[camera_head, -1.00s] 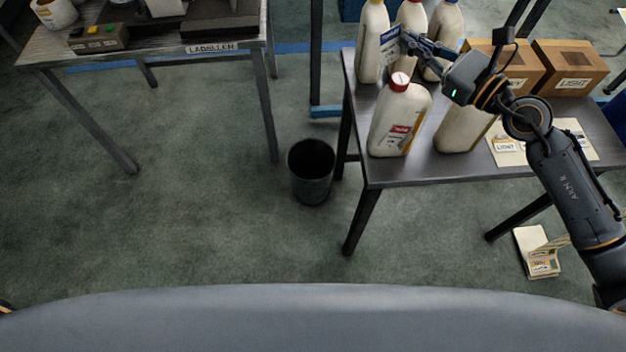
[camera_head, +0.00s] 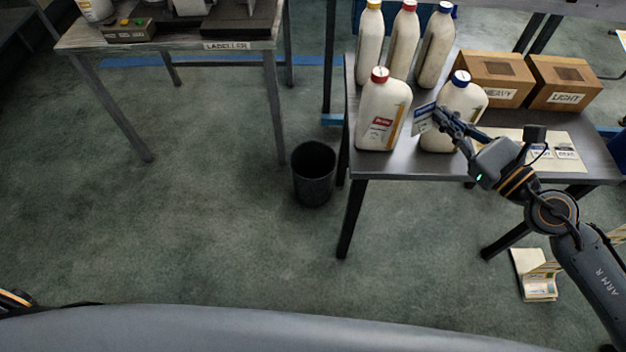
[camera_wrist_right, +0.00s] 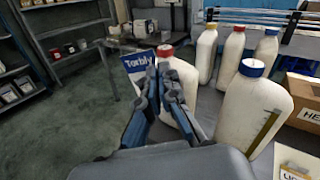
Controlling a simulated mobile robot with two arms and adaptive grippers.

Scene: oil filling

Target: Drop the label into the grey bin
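The label is a small blue and white card (camera_head: 424,118) at the fingertips of my right gripper (camera_head: 440,118). In the right wrist view the label (camera_wrist_right: 138,66) reads something like "Torbly" and stands out to the left of the fingers (camera_wrist_right: 165,85). The right gripper is shut on it, above the table in front of the blue-capped bottle. The grey bin (camera_head: 314,174) is a dark, round, open-topped bin on the floor left of the table, well apart from the gripper. My left gripper does not show.
A red-capped bottle (camera_head: 382,112) and a blue-capped bottle (camera_head: 460,100) stand close to the right gripper. Several more bottles stand behind. The labeller table (camera_head: 150,44) is at left. Floor around the bin is clear.

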